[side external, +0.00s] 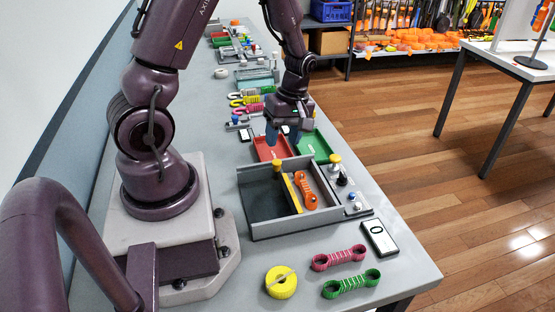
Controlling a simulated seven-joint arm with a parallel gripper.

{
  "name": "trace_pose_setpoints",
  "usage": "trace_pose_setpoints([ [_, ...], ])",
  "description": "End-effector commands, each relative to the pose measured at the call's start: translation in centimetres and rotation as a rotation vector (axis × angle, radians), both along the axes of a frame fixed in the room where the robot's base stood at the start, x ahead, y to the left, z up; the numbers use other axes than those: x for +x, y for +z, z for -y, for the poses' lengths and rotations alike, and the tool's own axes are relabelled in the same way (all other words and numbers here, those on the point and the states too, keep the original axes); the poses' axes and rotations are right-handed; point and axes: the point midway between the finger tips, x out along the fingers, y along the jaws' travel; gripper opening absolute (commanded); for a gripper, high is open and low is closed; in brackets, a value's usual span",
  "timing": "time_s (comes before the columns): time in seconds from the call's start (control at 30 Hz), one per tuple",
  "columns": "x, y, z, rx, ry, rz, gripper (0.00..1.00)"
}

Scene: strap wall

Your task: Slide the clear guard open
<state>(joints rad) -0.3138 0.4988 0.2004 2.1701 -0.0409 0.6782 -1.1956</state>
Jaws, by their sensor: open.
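A grey open-topped box (272,232) stands on the bench in front of my arm. A dark panel or floor (263,200) fills its left part. A yellow bar (291,193) crosses it, with a yellow knob (277,166) near its far end. An orange link (306,191) lies to the right of the bar. I cannot clearly make out the see-through guard; the dark part and yellow bar may belong to it. My gripper (283,137) is open and points down behind the box, above the red and green trays, apart from the bar.
A red tray (267,150) and a green tray (318,150) lie behind the box. A yellow-topped post (335,160) and a black knob (342,180) stand at its right. A counter (380,238), pink link (338,258), green link (350,284) and yellow roll (281,283) lie in front.

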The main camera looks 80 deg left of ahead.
Motion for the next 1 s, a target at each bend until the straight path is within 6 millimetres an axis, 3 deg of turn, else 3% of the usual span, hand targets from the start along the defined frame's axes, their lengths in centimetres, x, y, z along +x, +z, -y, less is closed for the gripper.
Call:
trace_pose_setpoints([
  [0.1,-0.7,-2.6,0.1,-0.003,0.0,-0.007,0.5],
  [0.33,-1.2,-5.8,0.2,-0.001,0.0,-0.002,0.5],
  [0.77,-1.4,-6.7,0.2,0.0,-0.001,0.001,0.5],
  [0.9,-1.4,-6.7,0.2,0.0,-0.001,0.001,0.18],
  [1.0,-1.4,-6.6,0.2,0.0,-0.001,0.001,0.0],
])
